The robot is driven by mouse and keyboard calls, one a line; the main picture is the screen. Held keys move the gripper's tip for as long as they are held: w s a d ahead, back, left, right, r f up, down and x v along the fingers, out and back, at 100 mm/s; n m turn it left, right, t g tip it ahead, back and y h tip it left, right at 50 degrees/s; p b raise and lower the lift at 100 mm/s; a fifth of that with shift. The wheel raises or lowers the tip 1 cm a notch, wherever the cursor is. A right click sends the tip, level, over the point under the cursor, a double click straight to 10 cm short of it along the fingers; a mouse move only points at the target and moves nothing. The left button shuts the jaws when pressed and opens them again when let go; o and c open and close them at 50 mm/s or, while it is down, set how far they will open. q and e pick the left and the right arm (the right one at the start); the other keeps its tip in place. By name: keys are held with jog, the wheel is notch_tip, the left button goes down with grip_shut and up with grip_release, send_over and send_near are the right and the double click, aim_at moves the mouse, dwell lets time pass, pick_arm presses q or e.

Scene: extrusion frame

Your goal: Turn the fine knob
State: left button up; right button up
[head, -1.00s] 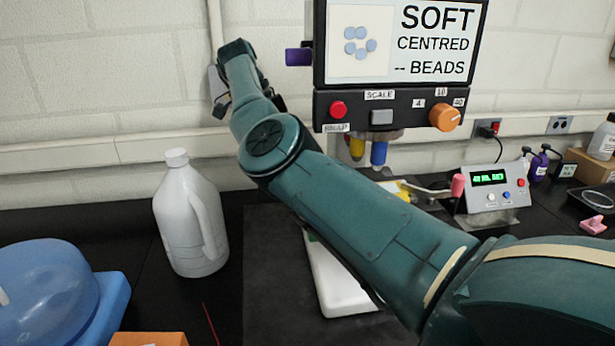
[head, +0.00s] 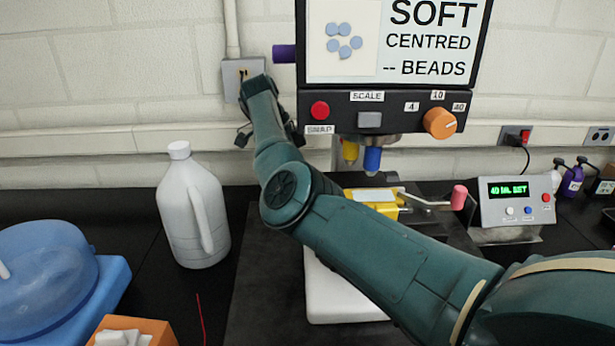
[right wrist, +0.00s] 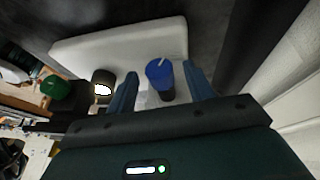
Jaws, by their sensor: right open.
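My right arm crosses the head view from the lower right. Its gripper (head: 268,132) hangs left of the screen unit's control panel (head: 345,125), below a purple knob (head: 284,54). In the right wrist view my right gripper (right wrist: 159,80) is open. A blue cylinder (right wrist: 160,72) with a white line on its end face stands between the two fingers, with space seen on both sides. I see no label marking a fine knob and cannot tell whether this cylinder is the purple knob. An orange knob (head: 440,123) sits on the panel's right. My left gripper is not in view.
A wall outlet (head: 241,78) is behind the gripper. A white jug (head: 193,215) stands at left. Yellow and blue (head: 372,160) barrels hang under the panel. A yellow crank device (head: 385,208) and white base (head: 345,300) are partly behind my arm. A display box (head: 515,203) stands at right.

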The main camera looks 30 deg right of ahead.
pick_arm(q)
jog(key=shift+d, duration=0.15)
pick_arm(e)
jog(key=shift+s+f, duration=0.1)
jog(key=shift+f, duration=0.15)
jog(key=c, duration=1)
jog(key=shift+o, duration=0.2)
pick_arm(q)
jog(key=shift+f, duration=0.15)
pick_arm(e)
jog(key=t+h+b, duration=0.1)
jog(key=b, duration=0.1)
jog(key=t+h+b, duration=0.1)
jog(key=t, duration=0.1)
jog(key=m+t+b, duration=0.1)
jog(key=b, duration=0.1)
jog(key=shift+s+a+f+h+b, duration=0.1)
jog(key=shift+s+a+h+b, duration=0.1)
jog(key=shift+s+h+b, duration=0.15)
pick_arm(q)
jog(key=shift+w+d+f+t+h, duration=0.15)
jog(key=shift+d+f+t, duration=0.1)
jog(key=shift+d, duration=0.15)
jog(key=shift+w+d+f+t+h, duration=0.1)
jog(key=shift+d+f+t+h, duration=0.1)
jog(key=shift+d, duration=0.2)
pick_arm(e)
jog(key=shift+t, duration=0.3)
